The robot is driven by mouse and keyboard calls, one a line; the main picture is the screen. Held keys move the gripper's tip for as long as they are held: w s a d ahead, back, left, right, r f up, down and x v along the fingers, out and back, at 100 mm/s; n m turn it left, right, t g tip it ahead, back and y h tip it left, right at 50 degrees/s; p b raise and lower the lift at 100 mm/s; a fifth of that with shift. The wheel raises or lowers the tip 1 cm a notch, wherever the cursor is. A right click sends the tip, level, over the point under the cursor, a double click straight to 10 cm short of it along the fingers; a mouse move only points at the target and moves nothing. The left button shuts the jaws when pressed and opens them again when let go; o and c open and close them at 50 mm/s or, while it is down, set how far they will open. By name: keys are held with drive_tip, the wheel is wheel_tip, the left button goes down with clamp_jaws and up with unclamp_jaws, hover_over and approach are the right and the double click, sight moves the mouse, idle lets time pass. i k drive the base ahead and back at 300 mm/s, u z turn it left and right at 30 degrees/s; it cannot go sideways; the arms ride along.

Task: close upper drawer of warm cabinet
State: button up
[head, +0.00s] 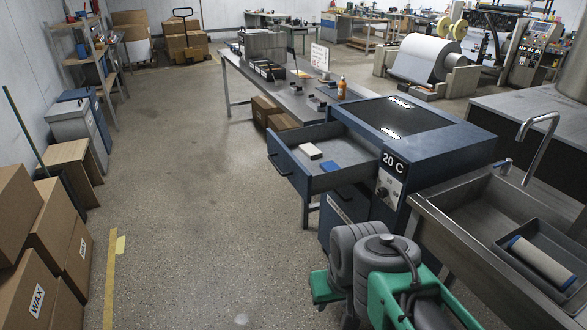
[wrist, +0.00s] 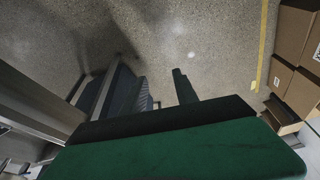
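The warm cabinet (head: 455,138) is a blue unit marked "20 C", with a dark top, at centre right in the head view. Its upper drawer (head: 290,172) is pulled far out to the left. A pale block (head: 311,151) and a blue piece (head: 331,166) lie inside it. The front below the drawer is partly hidden by my grey and green arm. In the wrist view, my gripper (wrist: 159,76) shows two dark fingers apart, with no object visible between them. Blue panels, seemingly the cabinet's, show beside the left finger. Contact cannot be judged. The head view does not clearly show my gripper.
A steel sink (head: 470,215) with a tap adjoins the cabinet at right. A long workbench (head: 265,92) stands behind the drawer. Cardboard boxes (head: 52,225) stack at left. The concrete floor (head: 190,200) left of the drawer is clear.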

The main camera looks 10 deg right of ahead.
sight(358, 159)
drive_tip(key=u, duration=0.05)
drive_tip(key=k, duration=0.3)
drive_tip(key=i, duration=1.4)
drive_tip(key=u, duration=1.65)
drive_tip(key=i, duration=0.3)
drive_tip(key=u, duration=0.3)
